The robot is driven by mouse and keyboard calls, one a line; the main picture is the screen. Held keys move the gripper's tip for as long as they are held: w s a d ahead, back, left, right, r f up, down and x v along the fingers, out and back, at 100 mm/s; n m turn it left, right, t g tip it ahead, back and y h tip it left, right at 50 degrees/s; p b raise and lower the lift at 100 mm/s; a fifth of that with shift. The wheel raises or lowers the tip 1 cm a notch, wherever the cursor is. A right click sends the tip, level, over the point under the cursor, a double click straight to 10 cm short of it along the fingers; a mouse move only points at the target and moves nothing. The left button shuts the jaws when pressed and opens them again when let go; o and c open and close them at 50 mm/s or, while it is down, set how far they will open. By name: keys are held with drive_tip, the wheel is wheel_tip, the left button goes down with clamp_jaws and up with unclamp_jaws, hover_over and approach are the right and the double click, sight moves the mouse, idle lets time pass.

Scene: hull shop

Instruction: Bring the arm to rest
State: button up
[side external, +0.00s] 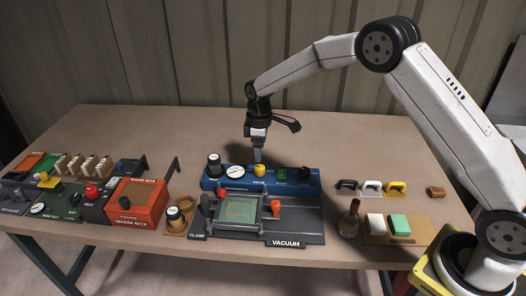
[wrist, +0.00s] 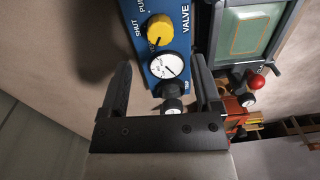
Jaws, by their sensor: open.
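My gripper (side external: 258,158) points down over the back edge of the blue valve panel (side external: 300,181), close to the yellow knob (side external: 260,170). In the wrist view its two dark fingers (wrist: 160,63) stand wide apart and nothing is gripped. Between and beyond them show the panel's white gauge (wrist: 167,66) and black knob (wrist: 172,88); the yellow knob (wrist: 159,30) lies farther up. I cannot tell the exact height of the fingertips above the panel. My arm reaches across from its base at the right.
The grey vacuum fixture (side external: 305,222) with a green plate stands in front of the panel. An orange warm box (side external: 138,203) is at the left. Black, white and yellow handles (side external: 371,187), a brush (side external: 350,218) and a block tray (side external: 402,240) are at the right. The table's back (side external: 190,130) is clear.

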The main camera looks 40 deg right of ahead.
drive_tip(key=shift+r, duration=0.5)
drive_tip(key=shift+s+d+r+m, duration=0.15)
drive_tip(key=shift+s+r+m, duration=0.2)
drive_tip(key=shift+s, duration=0.2)
drive_tip(key=s+d+r+m+t, duration=0.1)
drive_tip(key=s+m, duration=0.3)
drive_tip(key=s, duration=0.9)
drive_tip(key=s+d+r+m+t, duration=0.1)
drive_tip(key=s+m, duration=0.3)
drive_tip(key=s, duration=0.9)
drive_tip(key=shift+d+r+t, duration=0.15)
drive_tip(key=shift+r+t, duration=0.25)
drive_tip(key=shift+r, duration=0.15)
